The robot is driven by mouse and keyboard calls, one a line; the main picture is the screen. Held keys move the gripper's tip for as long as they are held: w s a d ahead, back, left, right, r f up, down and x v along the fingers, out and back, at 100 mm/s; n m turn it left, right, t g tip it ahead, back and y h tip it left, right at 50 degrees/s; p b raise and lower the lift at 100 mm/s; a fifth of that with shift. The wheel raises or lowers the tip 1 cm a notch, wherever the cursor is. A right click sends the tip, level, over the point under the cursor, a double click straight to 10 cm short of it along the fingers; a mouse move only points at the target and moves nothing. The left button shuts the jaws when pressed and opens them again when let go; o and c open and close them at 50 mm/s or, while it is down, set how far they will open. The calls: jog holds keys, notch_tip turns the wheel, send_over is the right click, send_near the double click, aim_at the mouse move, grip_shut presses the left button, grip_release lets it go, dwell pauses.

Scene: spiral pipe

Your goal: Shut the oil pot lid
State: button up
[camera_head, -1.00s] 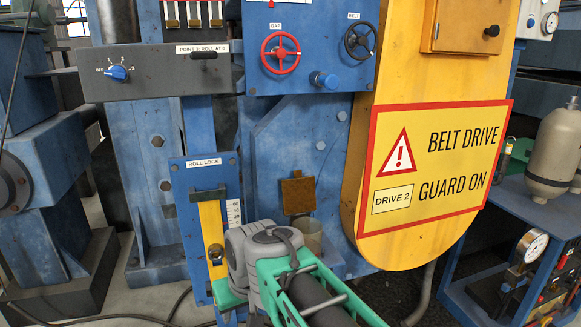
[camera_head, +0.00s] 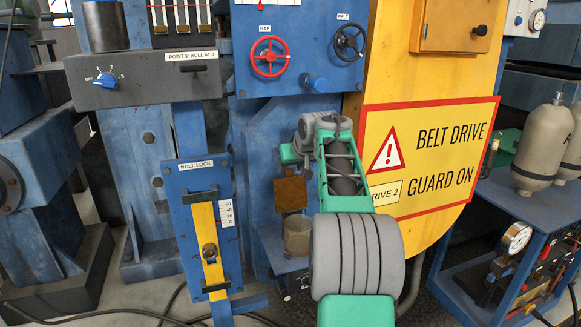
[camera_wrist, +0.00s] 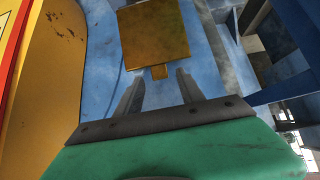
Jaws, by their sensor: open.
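The oil pot (camera_head: 297,236) is a dull, cup-like container low on the blue machine. Its lid (camera_head: 290,194) is a square, rusty yellow-brown plate standing upright above the pot's back, so the lid is open. In the wrist view the lid (camera_wrist: 153,36) fills the upper middle, with a small tab (camera_wrist: 159,72) at its lower edge. My gripper (camera_wrist: 160,77) is open and empty, its two dark fingers pointing towards the lid with the tab between their tips in the picture. I cannot tell whether they touch it. In the head view my wrist is above the lid; the fingers are not clear there.
The yellow belt guard (camera_head: 430,230) stands close on the right of the lid. The roll lock panel (camera_head: 184,240) with its yellow bar (camera_head: 204,225) is on the left. The red handwheel (camera_head: 269,52) and blue knob (camera_head: 315,84) are above.

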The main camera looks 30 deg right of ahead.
jog(key=shift+x, duration=0.9)
jog(key=shift+c, duration=0.2)
grip_shut()
dwell(0.5)
